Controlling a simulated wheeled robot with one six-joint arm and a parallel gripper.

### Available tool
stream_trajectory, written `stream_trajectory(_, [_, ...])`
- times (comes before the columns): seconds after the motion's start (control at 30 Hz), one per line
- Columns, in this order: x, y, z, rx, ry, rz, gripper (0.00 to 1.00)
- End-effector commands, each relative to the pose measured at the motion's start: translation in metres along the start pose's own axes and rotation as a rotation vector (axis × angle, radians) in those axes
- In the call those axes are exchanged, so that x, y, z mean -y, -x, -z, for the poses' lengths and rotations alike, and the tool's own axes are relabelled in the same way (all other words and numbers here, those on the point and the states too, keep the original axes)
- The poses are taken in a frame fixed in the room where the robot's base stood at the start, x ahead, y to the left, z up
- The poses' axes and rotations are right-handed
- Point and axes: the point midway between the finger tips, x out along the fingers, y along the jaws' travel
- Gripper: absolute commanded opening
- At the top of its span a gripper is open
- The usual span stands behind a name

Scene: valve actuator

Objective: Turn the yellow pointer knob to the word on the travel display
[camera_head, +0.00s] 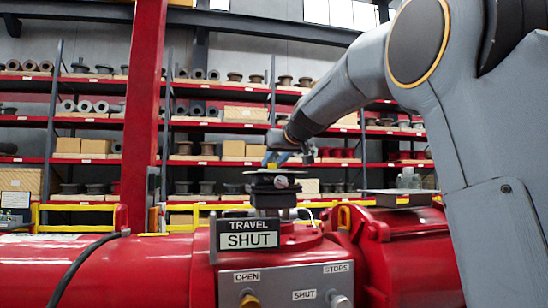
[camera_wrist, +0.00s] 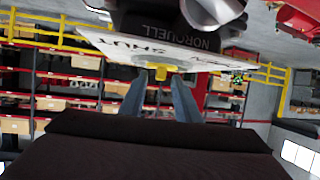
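The travel display (camera_head: 248,234) on the red actuator reads SHUT in the head view. In the wrist view the picture is upside down. There, a white plate (camera_wrist: 112,44) carries the word SHUT, and a small yellow knob (camera_wrist: 161,73) stands out from it. My gripper (camera_wrist: 161,80) has two blue-grey fingers spread on either side of the knob, with visible gaps, so it looks open and empty. In the head view my gripper (camera_head: 279,158) is just above the dark pedestal on the actuator.
The front panel (camera_head: 275,279) has OPEN, SHUT and STOPS labels, a brass knob (camera_head: 250,300) and a grey knob (camera_head: 341,300). Yellow railings (camera_head: 75,207) and stocked shelves stand behind. A red post (camera_head: 144,100) rises at left.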

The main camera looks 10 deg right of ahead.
Motion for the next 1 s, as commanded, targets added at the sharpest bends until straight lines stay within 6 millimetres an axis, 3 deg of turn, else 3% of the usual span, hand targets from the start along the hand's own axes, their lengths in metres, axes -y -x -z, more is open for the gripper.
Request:
stream_trajectory(0.33, [-0.0010,-0.0053,-0.0009,0.001,0.000,-0.001,0.30])
stream_trajectory(0.53, [-0.0011,-0.0052,-0.0009,0.001,0.000,-0.001,0.00])
stream_trajectory(1.0, [-0.0030,-0.0068,-0.0031,-0.001,0.014,0.036,0.00])
